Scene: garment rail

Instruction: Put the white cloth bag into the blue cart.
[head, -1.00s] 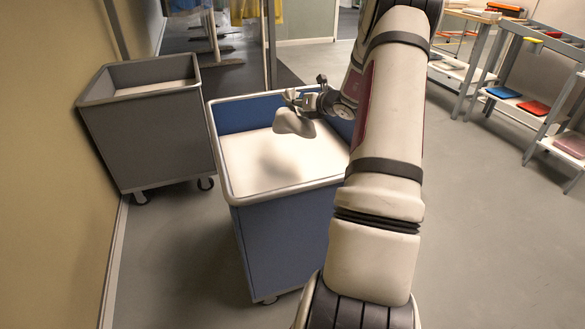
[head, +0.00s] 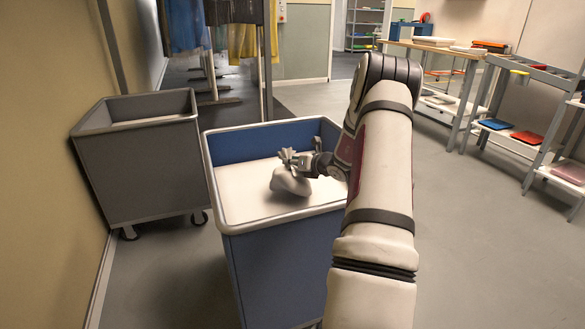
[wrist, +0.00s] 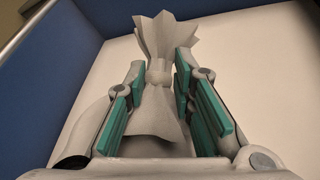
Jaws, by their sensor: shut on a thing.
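The white cloth bag (head: 290,184) has a gathered neck and a flared top. My gripper (head: 300,162) is shut on the bag's neck, with green finger pads on either side of it in the wrist view (wrist: 158,85). The bag (wrist: 155,125) hangs inside the blue cart (head: 275,255), below the rim level and low over its pale floor. I cannot tell whether the bag touches the floor. Part of the cart's right side is hidden behind my arm.
A grey cart (head: 140,165) stands to the left by the wall. Clothes hang on a rail (head: 265,60) behind. Benches (head: 440,65) and a shelf unit (head: 530,110) with coloured items stand at the right. The floor between is clear.

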